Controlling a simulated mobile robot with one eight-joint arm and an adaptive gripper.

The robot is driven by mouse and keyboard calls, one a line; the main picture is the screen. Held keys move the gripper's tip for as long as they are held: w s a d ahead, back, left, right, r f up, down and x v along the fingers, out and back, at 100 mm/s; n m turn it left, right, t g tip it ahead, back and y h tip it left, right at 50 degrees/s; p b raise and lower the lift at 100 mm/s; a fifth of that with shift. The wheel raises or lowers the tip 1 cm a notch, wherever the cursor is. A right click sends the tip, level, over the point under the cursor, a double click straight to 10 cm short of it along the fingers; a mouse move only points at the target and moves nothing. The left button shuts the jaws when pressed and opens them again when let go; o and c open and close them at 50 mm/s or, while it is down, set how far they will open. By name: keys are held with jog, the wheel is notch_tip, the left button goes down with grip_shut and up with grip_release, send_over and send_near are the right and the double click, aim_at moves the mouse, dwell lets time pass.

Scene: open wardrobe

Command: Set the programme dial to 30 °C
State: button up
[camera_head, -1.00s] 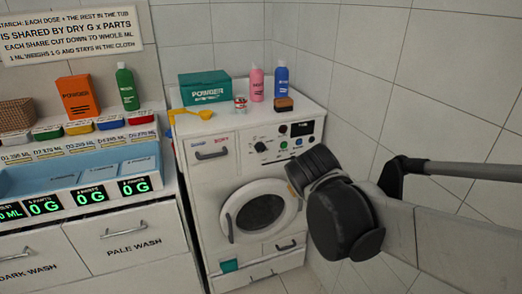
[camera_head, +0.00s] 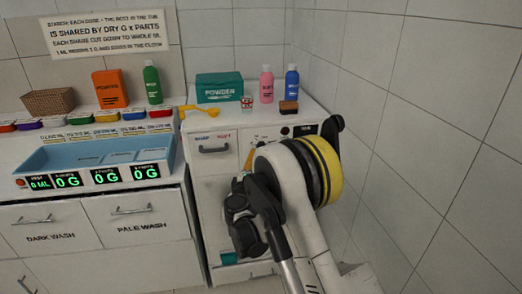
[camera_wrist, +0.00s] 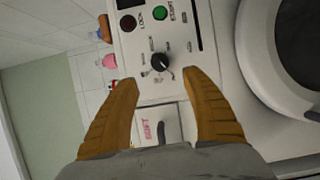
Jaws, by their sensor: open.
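The programme dial (camera_wrist: 162,62) is a round black knob on the washing machine's white control panel (camera_wrist: 143,45). Small printed marks surround it, too small to read, so I cannot tell its setting. My gripper (camera_wrist: 158,80) is open, its two orange-brown fingers pointing at the panel. In the wrist view the dial shows just beyond the gap between the fingertips, with nothing held; I cannot tell contact. In the head view my arm covers the dial and most of the washing machine (camera_head: 210,170); a bit of orange finger (camera_head: 249,158) shows before the panel.
A green START button (camera_wrist: 160,13) and a dark red LOCK light (camera_wrist: 128,23) sit near the dial. The SOFT drawer (camera_wrist: 150,127) and the round door (camera_wrist: 262,60) are close by. A powder box (camera_head: 219,88) and bottles stand on top. A tiled wall (camera_head: 430,130) bounds the right.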

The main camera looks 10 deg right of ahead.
jog(key=b+x, duration=0.3)
jog(key=x, duration=0.7)
jog(key=shift+w+d, duration=0.1)
jog(key=c, duration=1.2)
